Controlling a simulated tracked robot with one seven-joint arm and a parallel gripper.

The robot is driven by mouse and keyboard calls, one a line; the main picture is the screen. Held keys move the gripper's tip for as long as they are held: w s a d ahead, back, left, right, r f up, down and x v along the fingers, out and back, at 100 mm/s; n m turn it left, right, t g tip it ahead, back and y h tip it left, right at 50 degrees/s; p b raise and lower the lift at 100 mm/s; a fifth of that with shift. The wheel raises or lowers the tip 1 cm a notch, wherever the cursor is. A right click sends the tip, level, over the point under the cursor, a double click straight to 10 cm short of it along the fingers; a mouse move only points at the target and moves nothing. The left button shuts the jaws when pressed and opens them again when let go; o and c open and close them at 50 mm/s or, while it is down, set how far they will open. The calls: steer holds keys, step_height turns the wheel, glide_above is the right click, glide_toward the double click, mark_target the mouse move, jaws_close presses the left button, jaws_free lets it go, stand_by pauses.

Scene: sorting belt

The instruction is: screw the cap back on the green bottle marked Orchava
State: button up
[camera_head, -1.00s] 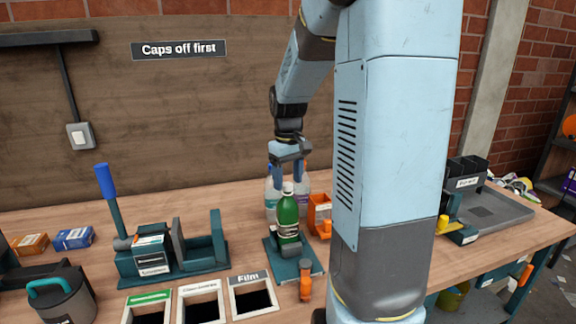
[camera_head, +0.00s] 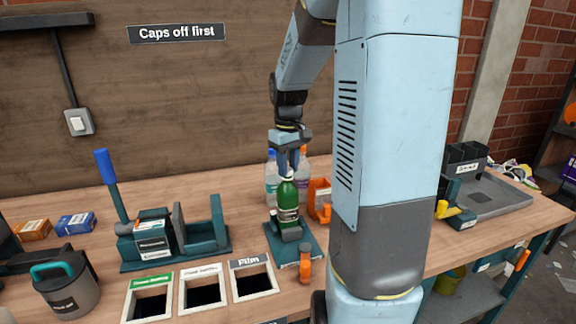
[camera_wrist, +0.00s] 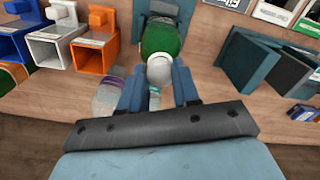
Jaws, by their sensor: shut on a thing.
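The green bottle (camera_head: 288,201) stands upright in a dark clamp on a teal base plate (camera_head: 308,247). A white cap (camera_wrist: 160,69) is at its top, and in the wrist view it lies between my two blue fingertips. My gripper (camera_head: 287,170) points down over the bottle and is shut on the cap. The cap appears to be at the bottle's neck, but I cannot tell how it sits on the thread. The bottle's label is too small to read.
Two clear bottles (camera_head: 272,182) stand just behind the green one. An orange holder (camera_head: 318,193) is to its right, and an orange-handled part (camera_head: 305,265) is in front. Open bins (camera_head: 252,262) line the table's front left. A teal lever press (camera_head: 215,240) stands left.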

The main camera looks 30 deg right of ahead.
steer(key=o, duration=0.4)
steer(key=c, duration=0.6)
steer(key=shift+o, duration=0.2)
steer(key=m, duration=0.4)
steer(key=shift+m, duration=0.6)
steer(key=m, duration=0.4)
steer(key=shift+m, duration=0.6)
